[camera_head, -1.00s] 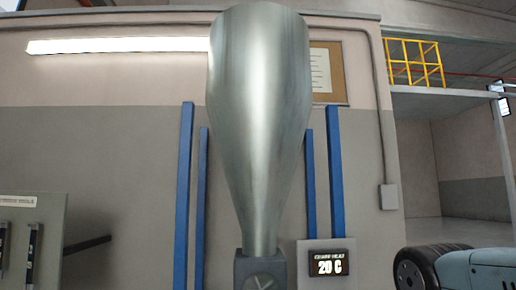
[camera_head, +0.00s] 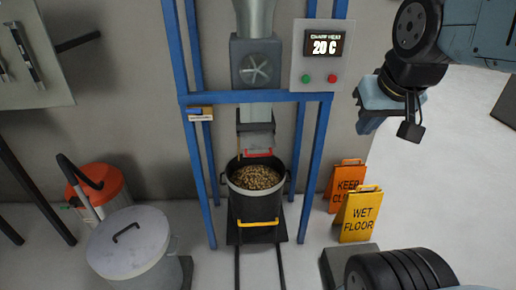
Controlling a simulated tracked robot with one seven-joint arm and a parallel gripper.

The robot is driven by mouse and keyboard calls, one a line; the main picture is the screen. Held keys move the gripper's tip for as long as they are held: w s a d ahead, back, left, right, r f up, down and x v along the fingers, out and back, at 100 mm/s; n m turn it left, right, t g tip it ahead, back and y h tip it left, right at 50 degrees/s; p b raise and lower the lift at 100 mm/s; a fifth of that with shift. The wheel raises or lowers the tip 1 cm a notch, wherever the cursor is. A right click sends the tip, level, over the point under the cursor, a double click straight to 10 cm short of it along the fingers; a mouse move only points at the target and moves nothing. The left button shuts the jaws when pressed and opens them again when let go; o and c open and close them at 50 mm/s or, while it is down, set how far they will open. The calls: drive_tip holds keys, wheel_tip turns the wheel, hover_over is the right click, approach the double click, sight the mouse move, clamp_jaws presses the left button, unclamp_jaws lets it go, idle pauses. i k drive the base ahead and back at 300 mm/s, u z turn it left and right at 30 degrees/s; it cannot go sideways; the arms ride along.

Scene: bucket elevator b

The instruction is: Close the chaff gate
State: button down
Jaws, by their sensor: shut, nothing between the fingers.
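A grey chute (camera_head: 257,134) hangs below the fan box (camera_head: 256,64) in the blue frame. A red bar (camera_head: 257,153) is at its lower end; this looks like the chaff gate's handle, but I cannot tell how far the gate stands open. Below it is a dark drum (camera_head: 253,205) filled with brown chaff-like bits. My gripper (camera_head: 368,122) is at the upper right, to the right of the frame and apart from it. It is shut and empty, its fingertips seen only in part.
Blue posts (camera_head: 315,150) flank the chute. Orange and yellow floor signs (camera_head: 358,215) stand at right. A lidded grey bin (camera_head: 130,243) and an orange-topped bucket (camera_head: 97,187) stand at left. Two rails run out from the drum.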

sight(249, 140)
drive_tip(key=u, duration=1)
drive_tip(key=i, duration=0.1)
drive_tip(key=z, duration=2.85)
drive_tip(key=k, duration=1.3)
drive_tip(key=u, duration=0.75)
drive_tip(key=i, duration=1)
drive_tip(key=u, duration=0.05)
